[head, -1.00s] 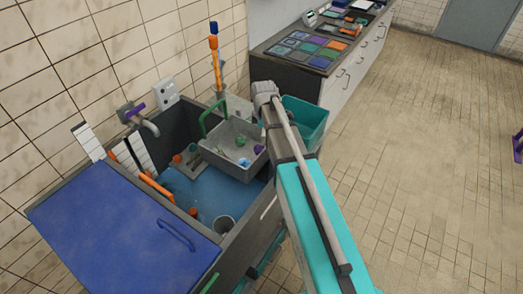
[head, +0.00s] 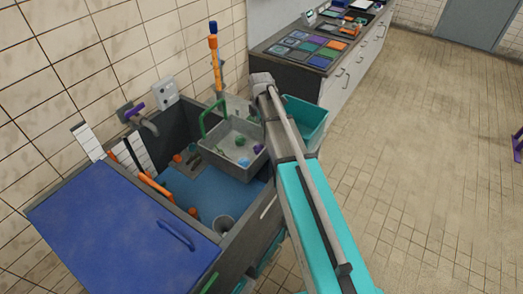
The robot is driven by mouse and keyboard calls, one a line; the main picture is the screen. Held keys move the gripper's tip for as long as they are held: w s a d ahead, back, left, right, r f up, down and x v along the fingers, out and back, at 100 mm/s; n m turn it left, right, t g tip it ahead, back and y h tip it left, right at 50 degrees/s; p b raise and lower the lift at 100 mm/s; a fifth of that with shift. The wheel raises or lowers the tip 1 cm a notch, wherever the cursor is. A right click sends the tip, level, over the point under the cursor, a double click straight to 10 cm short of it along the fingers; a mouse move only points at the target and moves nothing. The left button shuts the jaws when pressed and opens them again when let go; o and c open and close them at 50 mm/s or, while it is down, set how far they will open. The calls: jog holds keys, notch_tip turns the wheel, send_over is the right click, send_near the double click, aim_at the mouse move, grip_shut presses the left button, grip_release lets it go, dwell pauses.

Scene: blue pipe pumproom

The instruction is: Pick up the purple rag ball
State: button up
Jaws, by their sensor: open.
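A small purple ball (head: 258,148), which looks like the rag ball, lies in the grey basket (head: 226,164) at the basket's right side, close to my arm. A green lump (head: 241,141) and a light blue lump (head: 244,161) lie in the same basket. The basket has a green handle (head: 205,118) and sits over the right part of the sink. My arm reaches up from the bottom, just right of the basket. I cannot make out my gripper's fingers; the arm's far end hides them or they are out of sight.
The sink basin (head: 205,188) has a blue floor, with small orange things and a grey cup (head: 223,224) in it. A blue lid (head: 120,225) covers the left side. A teal bin (head: 306,115) stands behind my arm. A counter (head: 300,58) holds coloured tiles. Open floor lies right.

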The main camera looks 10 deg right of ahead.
aim_at(260, 146)
jog(key=shift+f+b, duration=4.15)
jog(key=shift+f, duration=0.1)
jog(key=shift+a+f+b, duration=0.1)
jog(key=shift+f+b, duration=2.5)
jog(key=shift+c, duration=0.2)
jog(key=c, duration=0.9)
